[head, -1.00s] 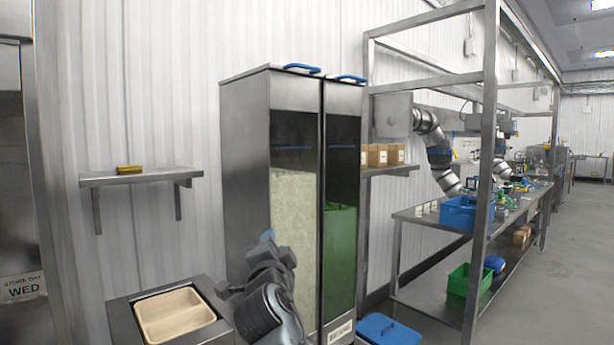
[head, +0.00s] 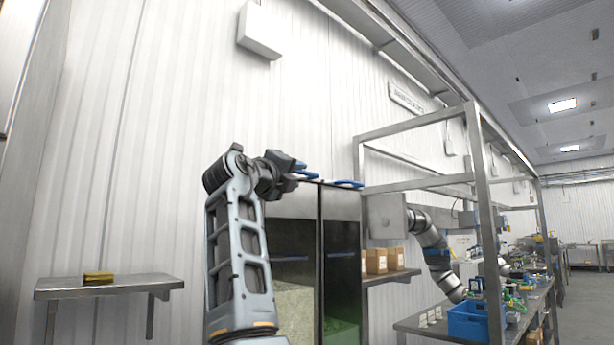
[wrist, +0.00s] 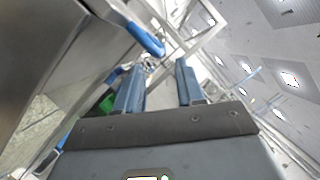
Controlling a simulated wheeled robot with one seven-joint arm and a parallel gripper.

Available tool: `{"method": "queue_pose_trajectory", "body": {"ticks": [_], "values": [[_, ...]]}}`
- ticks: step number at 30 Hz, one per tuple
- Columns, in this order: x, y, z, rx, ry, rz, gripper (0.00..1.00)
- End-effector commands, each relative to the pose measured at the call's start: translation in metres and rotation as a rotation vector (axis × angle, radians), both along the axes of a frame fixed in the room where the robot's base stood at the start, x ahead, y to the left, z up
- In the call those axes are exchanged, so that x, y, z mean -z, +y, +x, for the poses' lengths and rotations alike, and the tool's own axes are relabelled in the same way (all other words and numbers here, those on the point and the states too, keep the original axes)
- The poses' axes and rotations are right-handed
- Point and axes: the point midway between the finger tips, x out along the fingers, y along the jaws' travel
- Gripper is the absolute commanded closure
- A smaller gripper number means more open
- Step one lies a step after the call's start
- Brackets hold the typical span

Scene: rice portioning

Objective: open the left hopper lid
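The hopper is a tall steel cabinet with two dark glass fronts. Its left hopper (head: 292,232) holds pale grain, and its right hopper (head: 341,240) shows green low down. The left lid's blue handle (head: 308,174) is on top, partly hidden by my gripper (head: 298,168). The right lid's blue handle (head: 348,183) is in plain view. In the wrist view my gripper (wrist: 160,68) is open, with nothing seen between its fingers. A blue handle (wrist: 135,30) reaches close to the fingertips there; I cannot tell whether they touch. The left lid looks shut.
A wall shelf (head: 110,287) with a yellow item (head: 98,277) is at the left. A steel frame (head: 485,190) stands right of the hopper, with a blue crate (head: 468,320) on its bench. Cardboard boxes (head: 377,260) sit on a shelf beside the hopper.

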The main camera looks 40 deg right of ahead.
Motion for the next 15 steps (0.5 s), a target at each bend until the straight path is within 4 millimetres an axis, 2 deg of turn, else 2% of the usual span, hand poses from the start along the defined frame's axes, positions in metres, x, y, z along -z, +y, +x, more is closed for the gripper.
{"method": "queue_pose_trajectory", "body": {"ticks": [9, 15], "values": [[-0.012, -0.043, 0.016, 0.001, 0.003, 0.000, 0.62], [-0.015, -0.062, 0.024, -0.001, 0.003, -0.001, 0.62]]}}
